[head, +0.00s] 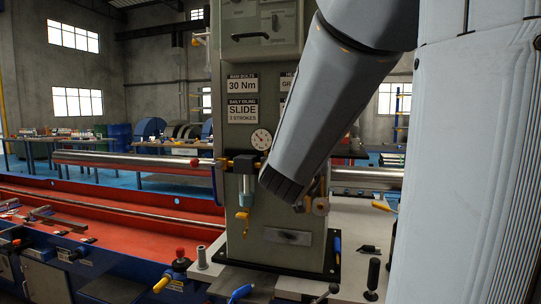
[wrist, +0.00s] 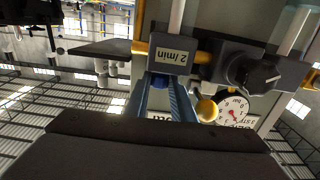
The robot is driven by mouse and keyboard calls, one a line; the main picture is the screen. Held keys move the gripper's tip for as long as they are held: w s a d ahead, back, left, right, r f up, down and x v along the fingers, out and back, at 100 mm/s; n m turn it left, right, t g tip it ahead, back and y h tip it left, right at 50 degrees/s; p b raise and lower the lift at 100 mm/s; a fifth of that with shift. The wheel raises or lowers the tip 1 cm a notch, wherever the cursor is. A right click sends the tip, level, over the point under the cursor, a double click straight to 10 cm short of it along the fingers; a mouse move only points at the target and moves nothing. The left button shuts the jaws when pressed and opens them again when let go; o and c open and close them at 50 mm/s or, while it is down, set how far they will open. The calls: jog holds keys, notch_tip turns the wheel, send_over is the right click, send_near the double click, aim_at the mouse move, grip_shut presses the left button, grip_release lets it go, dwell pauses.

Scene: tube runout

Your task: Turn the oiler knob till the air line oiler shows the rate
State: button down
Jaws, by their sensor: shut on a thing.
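The air line oiler (wrist: 172,57) shows in the wrist view as a grey block in the yellow-ended air line, with a plate reading "2/min". My gripper (wrist: 164,90) comes at it from below in that picture, its two blue-grey fingers shut on the oiler knob (wrist: 160,81), a small blue part beside the block. The fingers cover most of the knob, so its turn angle cannot be told. In the head view my forearm hides the oiler, its knob and my fingertips.
A black knob with a pale pointer mark (wrist: 262,72) and a round gauge (wrist: 232,109) are close right of my fingers in the wrist view. In the head view, a black unit with a pale bowl (head: 246,190) hangs left of my wrist on the grey-green column (head: 285,245).

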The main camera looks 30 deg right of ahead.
jog(key=shift+r, duration=0.1)
jog(key=c, duration=1.5)
grip_release()
jog(key=shift+s+d+n+t+y, duration=0.1)
jog(key=shift+d+n+t+y, duration=0.05)
jog(key=shift+n+t+y, duration=0.3)
